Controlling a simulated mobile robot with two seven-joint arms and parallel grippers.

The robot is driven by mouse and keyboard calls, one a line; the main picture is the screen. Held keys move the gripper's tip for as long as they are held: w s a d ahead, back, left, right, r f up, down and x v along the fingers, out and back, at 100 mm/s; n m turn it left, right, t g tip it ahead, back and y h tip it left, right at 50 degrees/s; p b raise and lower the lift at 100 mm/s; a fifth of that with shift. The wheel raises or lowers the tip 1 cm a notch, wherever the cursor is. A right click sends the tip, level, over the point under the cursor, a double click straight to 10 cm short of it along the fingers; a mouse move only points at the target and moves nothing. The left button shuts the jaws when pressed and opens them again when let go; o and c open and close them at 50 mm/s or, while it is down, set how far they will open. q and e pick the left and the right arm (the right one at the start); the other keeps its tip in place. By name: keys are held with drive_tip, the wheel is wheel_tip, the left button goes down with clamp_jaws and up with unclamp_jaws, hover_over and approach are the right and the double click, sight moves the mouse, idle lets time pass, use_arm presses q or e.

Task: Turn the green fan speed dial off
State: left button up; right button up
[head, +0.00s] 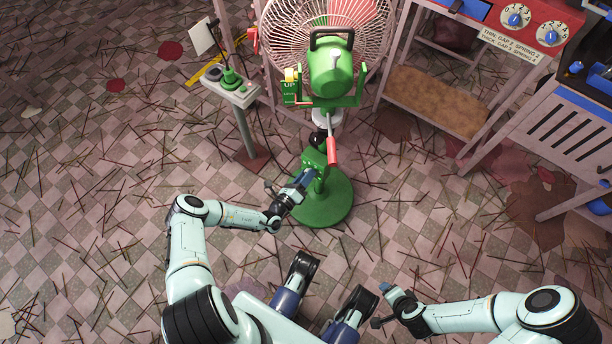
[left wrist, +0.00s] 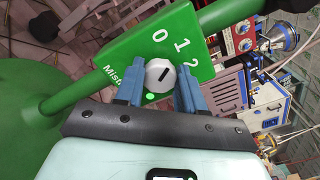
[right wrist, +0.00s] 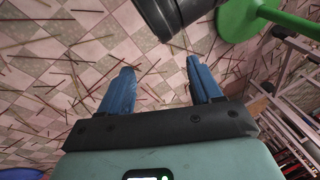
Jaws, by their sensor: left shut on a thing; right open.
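The green fan (head: 330,75) stands upright on a round green base (head: 338,208). Its control box (head: 312,158) sits low on the stand. In the left wrist view the box face (left wrist: 130,58) carries the marks 0, 1 and 2 above a light grey dial (left wrist: 152,78). The dial's dark pointer line slants up and right, roughly toward 1. My left gripper (head: 303,179) is at the box, its blue fingers (left wrist: 160,76) on either side of the dial and shut on it. My right gripper (head: 384,303) is open and empty, low over the floor (right wrist: 160,86).
A grey post with a green-knobbed box (head: 232,88) stands left of the fan. A machine with a red panel and blue dials (head: 530,25) is at the upper right, by a blue-topped bench (head: 580,110). Thin sticks litter the tiled floor, otherwise open around the base.

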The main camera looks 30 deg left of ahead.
use_arm(q)
drive_tip(key=n, duration=0.5)
drive_tip(key=shift+f+b, duration=0.1)
drive_tip(key=shift+b, duration=0.3)
use_arm(e)
drive_tip(key=shift+w+d+f, duration=0.4)
drive_tip(key=shift+w+f, duration=0.1)
drive_tip(key=shift+w, duration=0.15)
use_arm(q)
drive_tip(key=shift+n, duration=0.3)
use_arm(e)
drive_tip(key=shift+s, duration=0.15)
use_arm(q)
drive_tip(key=o, duration=1)
drive_tip(key=shift+o, duration=0.2)
drive_tip(key=s+a+p, duration=0.1)
drive_tip(key=s+p, duration=0.1)
drive_tip(key=s, duration=1.1)
drive_tip(key=shift+s+p, duration=0.25)
drive_tip(key=shift+p, duration=0.1)
use_arm(e)
drive_tip(key=shift+g, duration=0.5)
drive_tip(key=s+a+r, duration=0.1)
drive_tip(key=s, duration=0.1)
drive_tip(key=s+a+r, duration=0.1)
drive_tip(key=r, duration=0.1)
drive_tip(key=shift+s+a, duration=0.1)
drive_tip(key=shift+s, duration=0.3)
